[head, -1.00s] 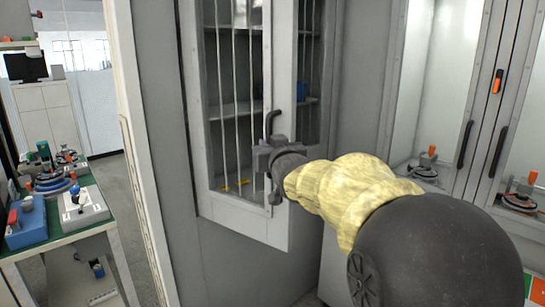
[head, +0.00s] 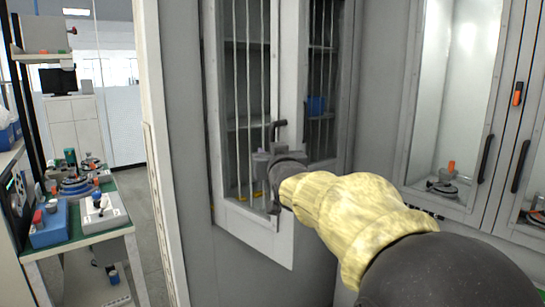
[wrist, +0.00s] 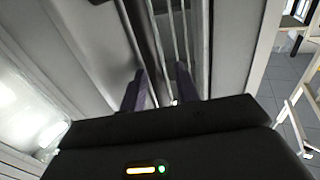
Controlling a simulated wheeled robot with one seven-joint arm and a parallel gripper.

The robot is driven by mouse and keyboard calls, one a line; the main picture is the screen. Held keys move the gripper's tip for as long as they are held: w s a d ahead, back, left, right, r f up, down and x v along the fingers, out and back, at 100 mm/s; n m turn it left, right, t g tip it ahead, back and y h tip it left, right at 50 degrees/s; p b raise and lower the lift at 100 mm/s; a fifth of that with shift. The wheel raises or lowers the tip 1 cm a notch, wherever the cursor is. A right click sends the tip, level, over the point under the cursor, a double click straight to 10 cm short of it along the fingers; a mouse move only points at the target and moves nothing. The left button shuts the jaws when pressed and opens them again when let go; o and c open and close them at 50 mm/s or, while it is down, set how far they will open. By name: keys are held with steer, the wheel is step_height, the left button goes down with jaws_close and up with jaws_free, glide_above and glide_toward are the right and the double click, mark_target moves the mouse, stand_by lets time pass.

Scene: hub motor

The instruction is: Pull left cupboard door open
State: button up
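The left cupboard door (head: 244,222) is a grey framed door with a barred glass pane. In the head view it stands ajar, its lower right corner swung outward from the cupboard. Its dark upright handle is largely hidden by my gripper (head: 272,160), which is at the door's right edge. In the wrist view my gripper (wrist: 160,78) points at the door, with two purple fingers apart. I cannot tell whether a finger touches the handle.
A second barred section with a blue bin (head: 316,105) behind it is right of the door. A lit glass cabinet (head: 452,110) with dark handles stands farther right. A workbench (head: 80,240) with parts is at left, beyond a pale post (head: 158,190).

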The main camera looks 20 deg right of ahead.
steer(key=shift+s+f, duration=0.1)
steer(key=shift+f, duration=0.05)
steer(key=s, duration=0.7)
steer(key=shift+s+a+b, duration=0.15)
steer(key=shift+a+b, duration=0.2)
steer(key=shift+a, duration=0.1)
